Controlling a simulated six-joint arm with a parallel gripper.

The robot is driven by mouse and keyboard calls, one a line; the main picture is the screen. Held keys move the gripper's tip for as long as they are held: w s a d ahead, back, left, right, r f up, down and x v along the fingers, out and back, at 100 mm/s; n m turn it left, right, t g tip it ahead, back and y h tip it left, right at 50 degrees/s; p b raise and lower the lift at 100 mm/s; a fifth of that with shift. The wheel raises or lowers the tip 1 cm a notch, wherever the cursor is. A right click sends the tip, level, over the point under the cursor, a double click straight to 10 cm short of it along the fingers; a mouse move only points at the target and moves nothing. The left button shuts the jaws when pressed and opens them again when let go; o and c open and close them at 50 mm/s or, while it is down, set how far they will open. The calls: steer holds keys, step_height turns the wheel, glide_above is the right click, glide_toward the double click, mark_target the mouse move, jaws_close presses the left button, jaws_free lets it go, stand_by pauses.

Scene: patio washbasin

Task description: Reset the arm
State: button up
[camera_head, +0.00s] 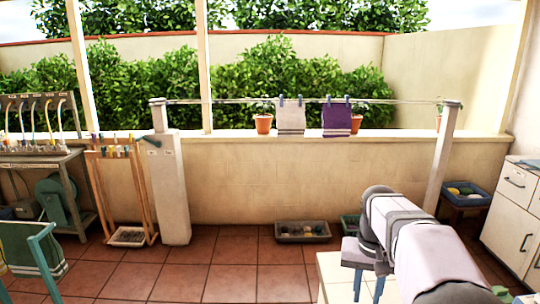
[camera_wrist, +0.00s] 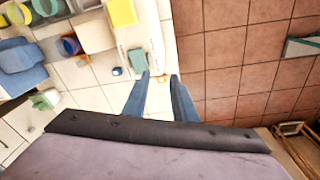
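My arm reaches in from the lower right of the head view and ends in my gripper (camera_head: 368,290), which points downward over a pale worktop. Its two blue fingers stand apart. In the wrist view my gripper (camera_wrist: 160,82) also shows its two fingers with a clear gap between them. Nothing is held between them. Below the fingers are a white tiled surface on the left and red floor tiles on the right.
A pale worktop (camera_head: 333,272) lies under my gripper. The wrist view shows a yellow container (camera_wrist: 122,12) and a blue cloth-like thing (camera_wrist: 22,68) on the left. A clothesline with a purple towel (camera_head: 337,119) hangs behind. The red floor (camera_head: 230,282) at centre left is clear.

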steer(key=s+a+n+y, duration=0.1)
steer(key=s+a+n, duration=0.3)
steer(key=a, duration=0.3)
steer(key=s+a+f+p, duration=0.1)
steer(key=s+f+p, duration=0.1)
steer(key=s+f, duration=0.45)
steer(key=s+f+p, duration=0.2)
steer(key=s+f, duration=0.1)
steer(key=s, duration=0.7)
step_height(320, 180, down, 15)
steer(key=b, duration=1.5)
steer(key=shift+a+f+g, duration=0.2)
steer(key=shift+g, duration=0.2)
steer(key=shift+s, duration=0.1)
